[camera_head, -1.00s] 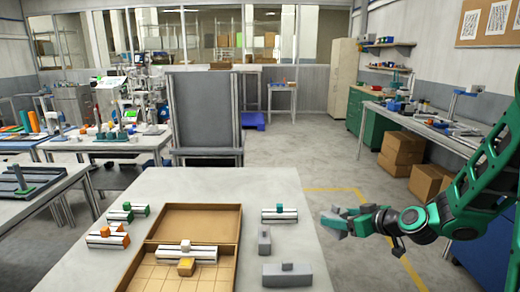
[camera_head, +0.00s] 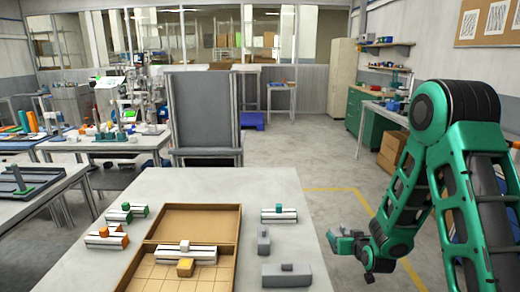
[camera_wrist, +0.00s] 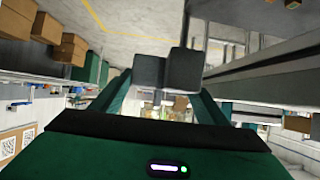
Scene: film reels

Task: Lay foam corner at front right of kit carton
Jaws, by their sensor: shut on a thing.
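The kit carton (camera_head: 236,240) is a shallow brown open box with a gridded floor, near the front of the table. A silver rail piece with a white knob (camera_head: 185,246) and a yellow block (camera_head: 185,267) lie in it. The front right floor that shows is bare; the carton's front edge is cut off. My gripper (camera_head: 335,241) is off the table's right edge, well right of the carton. In the wrist view its green fingers close on a grey blocky piece (camera_wrist: 166,70). I cannot tell clearly whether this is the foam corner.
Rails with green (camera_head: 127,212) and orange (camera_head: 107,238) knobs lie left. The table (camera_head: 305,240) has bare strips on its right.

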